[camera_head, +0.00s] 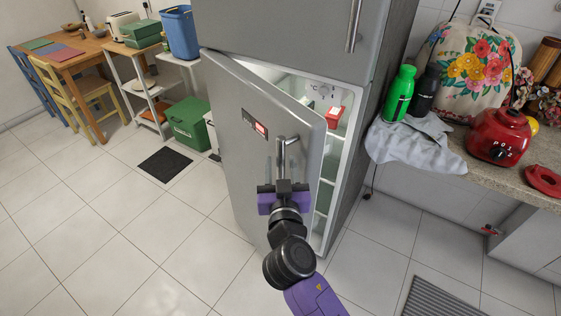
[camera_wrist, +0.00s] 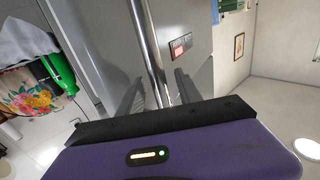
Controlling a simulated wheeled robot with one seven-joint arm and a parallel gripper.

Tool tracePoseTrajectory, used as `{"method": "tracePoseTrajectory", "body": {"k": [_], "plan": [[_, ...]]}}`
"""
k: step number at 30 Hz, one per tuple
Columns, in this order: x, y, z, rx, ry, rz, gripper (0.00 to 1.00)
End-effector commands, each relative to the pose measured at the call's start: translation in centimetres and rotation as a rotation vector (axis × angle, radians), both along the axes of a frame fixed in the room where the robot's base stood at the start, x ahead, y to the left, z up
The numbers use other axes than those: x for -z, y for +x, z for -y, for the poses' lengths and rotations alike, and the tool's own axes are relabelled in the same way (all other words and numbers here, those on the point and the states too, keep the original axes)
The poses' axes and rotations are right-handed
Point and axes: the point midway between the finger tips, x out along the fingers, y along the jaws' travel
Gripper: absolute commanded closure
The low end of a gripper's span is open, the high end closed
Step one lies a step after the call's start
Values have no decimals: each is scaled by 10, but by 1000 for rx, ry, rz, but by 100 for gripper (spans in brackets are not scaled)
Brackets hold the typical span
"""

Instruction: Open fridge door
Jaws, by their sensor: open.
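The grey fridge's lower door (camera_head: 235,140) stands partly open, swung out to the left, with lit shelves (camera_head: 326,168) showing behind its right edge. Its metal bar handle (camera_head: 283,152) is near that right edge. My gripper (camera_head: 283,183) is in front of the door at the handle's lower part. In the wrist view the handle (camera_wrist: 150,45) runs down between the two dark fingers of my gripper (camera_wrist: 158,92), which are apart. Whether a finger touches the handle cannot be told. The upper door (camera_head: 290,35) is shut.
A counter (camera_head: 455,155) with a grey cloth, bottles and a red appliance (camera_head: 497,135) stands right of the fridge. A white shelf (camera_head: 150,85), green box (camera_head: 187,125) and dark mat (camera_head: 165,163) are at left.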

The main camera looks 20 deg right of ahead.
Motion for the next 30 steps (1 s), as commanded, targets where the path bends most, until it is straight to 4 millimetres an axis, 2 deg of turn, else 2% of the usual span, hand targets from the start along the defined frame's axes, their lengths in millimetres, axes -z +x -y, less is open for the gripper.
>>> {"method": "tracePoseTrajectory", "body": {"k": [9, 15, 30], "plan": [[1, 3, 1, 0, 0, -1, 61], [0, 3, 1, 0, 0, -1, 100], [0, 2, 1, 0, -1, -1, 100]]}}
